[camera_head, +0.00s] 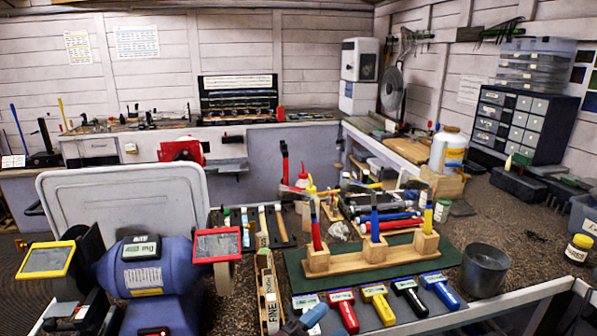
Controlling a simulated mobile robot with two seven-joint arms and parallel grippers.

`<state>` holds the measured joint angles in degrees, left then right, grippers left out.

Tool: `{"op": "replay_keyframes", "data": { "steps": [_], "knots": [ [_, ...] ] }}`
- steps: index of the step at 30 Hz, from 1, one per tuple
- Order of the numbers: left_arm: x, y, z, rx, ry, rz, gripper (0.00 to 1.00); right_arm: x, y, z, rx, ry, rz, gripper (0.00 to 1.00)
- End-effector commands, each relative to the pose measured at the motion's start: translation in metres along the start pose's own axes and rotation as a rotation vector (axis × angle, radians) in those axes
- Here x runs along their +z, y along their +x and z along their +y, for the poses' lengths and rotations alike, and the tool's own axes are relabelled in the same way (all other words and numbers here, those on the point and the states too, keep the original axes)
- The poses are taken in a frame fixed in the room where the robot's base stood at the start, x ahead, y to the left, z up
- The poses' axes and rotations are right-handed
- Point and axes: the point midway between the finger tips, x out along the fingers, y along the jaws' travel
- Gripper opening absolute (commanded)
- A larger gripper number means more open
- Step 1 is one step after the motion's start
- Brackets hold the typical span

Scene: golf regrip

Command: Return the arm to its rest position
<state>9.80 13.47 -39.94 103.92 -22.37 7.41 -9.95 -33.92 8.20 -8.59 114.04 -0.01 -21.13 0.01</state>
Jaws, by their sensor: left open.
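My left gripper (303,322) shows only in small part at the bottom edge, blue-grey, low in front of the tool rows. It is open, and I see nothing held in it. The rest of that arm is out of the frame. My right gripper is not in view. A wooden stand (372,253) on a dark green mat (294,272) holds several upright coloured handles, red, blue and yellow. In front of it lies a row of labelled tools, among them a red one (344,309), a yellow one (379,303), a black one (410,295) and a blue one (440,288).
A blue bench grinder (148,275) with yellow and red guards fills the lower left. A metal cup (484,269) stands right of the mat. A yellow-lidded jar (579,248) is at the far right. Bare bench top (525,235) lies between them.

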Motion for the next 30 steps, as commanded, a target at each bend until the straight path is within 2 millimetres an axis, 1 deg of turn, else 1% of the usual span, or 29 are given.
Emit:
{"op": "replay_keyframes", "data": {
  "steps": [1, 2, 3, 5, 6, 8, 9, 11, 12, 14, 15, 17, 18, 21, 24, 27, 30],
  "knots": [
    [0.017, -0.018, -0.002, -0.029, -0.060, -0.081, 0.53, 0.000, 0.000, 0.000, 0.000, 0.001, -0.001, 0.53],
    [0.027, -0.029, -0.003, -0.045, -0.094, -0.128, 0.53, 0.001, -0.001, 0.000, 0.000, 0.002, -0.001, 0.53],
    [0.040, -0.043, -0.004, -0.066, -0.138, -0.188, 0.53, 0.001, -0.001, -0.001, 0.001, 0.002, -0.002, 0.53],
    [0.058, -0.067, -0.005, -0.098, -0.203, -0.278, 0.53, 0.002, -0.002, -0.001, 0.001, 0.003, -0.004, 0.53],
    [0.069, -0.084, -0.005, -0.120, -0.247, -0.338, 0.53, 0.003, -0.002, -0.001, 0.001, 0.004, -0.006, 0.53],
    [0.085, -0.112, -0.005, -0.153, -0.311, -0.427, 0.53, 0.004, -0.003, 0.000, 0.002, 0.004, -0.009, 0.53],
    [0.095, -0.131, -0.004, -0.174, -0.351, -0.485, 0.53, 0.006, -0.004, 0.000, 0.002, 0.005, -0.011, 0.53],
    [0.108, -0.161, -0.001, -0.205, -0.410, -0.572, 0.53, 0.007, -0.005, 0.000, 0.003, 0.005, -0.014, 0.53],
    [0.116, -0.181, 0.001, -0.227, -0.449, -0.628, 0.53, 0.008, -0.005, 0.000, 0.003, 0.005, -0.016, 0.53],
    [0.125, -0.213, 0.005, -0.260, -0.506, -0.713, 0.53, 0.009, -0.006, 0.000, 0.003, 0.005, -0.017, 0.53],
    [0.131, -0.236, 0.008, -0.282, -0.543, -0.770, 0.53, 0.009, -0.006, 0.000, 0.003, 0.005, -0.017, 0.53],
    [0.137, -0.270, 0.012, -0.316, -0.597, -0.854, 0.53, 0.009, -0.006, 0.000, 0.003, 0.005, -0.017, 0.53],
    [0.139, -0.293, 0.015, -0.337, -0.631, -0.906, 0.53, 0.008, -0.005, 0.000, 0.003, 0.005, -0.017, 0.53],
    [0.141, -0.342, 0.023, -0.385, -0.701, -1.020, 0.53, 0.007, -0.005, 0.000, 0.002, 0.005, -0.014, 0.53],
    [0.139, -0.377, 0.028, -0.421, -0.750, -1.100, 0.53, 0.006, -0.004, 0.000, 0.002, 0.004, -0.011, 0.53],
    [0.137, -0.397, 0.031, -0.442, -0.778, -1.146, 0.53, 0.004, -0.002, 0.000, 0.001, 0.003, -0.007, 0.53],
    [0.136, -0.405, 0.032, -0.450, -0.789, -1.164, 0.53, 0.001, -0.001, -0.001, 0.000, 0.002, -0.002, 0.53]
  ]
}}
